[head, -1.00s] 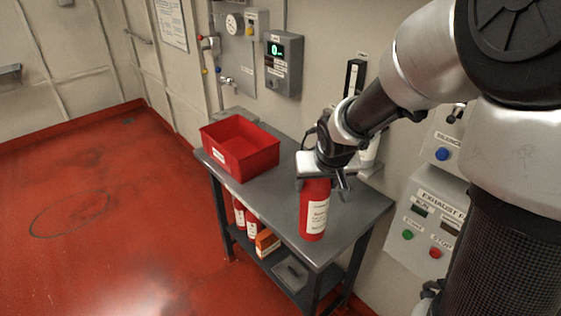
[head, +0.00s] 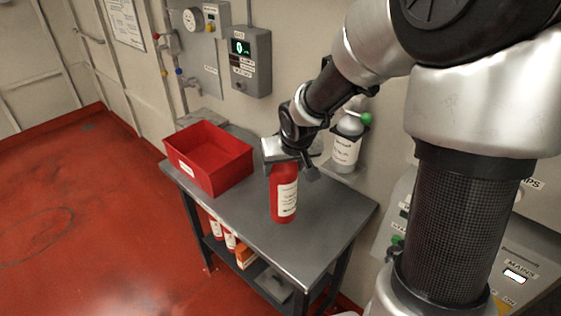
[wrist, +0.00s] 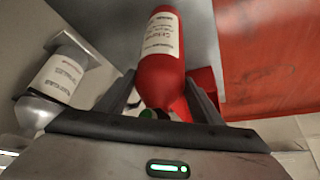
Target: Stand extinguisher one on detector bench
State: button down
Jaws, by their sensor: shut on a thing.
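A red extinguisher (head: 284,194) with a white label is upright at the grey bench (head: 245,222), its base at or just above the top; I cannot tell whether it touches. The label is too small to read. My gripper (head: 288,160) is shut on its top end. In the wrist view the extinguisher (wrist: 160,62) sits between the two fingers (wrist: 160,103), with its body pointing away from the camera. The extinguisher's head is mostly hidden by my gripper.
A red open bin (head: 213,185) stands at the bench's left end. A grey bottle with a green top (head: 346,143) is at the wall behind. Several red and white items (head: 226,236) and an orange box (head: 244,256) are on the lower shelf. The bench's front right is clear.

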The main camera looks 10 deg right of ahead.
jog(key=shift+w+f+b, duration=0.2)
jog(key=shift+f+b, duration=0.75)
jog(key=shift+f, duration=1.4)
jog(key=c, duration=0.5)
grip_release()
jog(key=shift+s+f, duration=0.2)
jog(key=shift+c, duration=0.2)
jog(key=shift+r, duration=0.1)
jog(key=shift+s+r, duration=0.1)
jog(key=shift+r, duration=0.2)
jog(key=p+v, duration=0.3)
jog(key=v, duration=0.7)
jog(key=shift+d+p, duration=0.15)
jog(key=shift+p, duration=0.2)
jog(key=shift+s+r, duration=0.4)
jog(key=shift+r, duration=0.2)
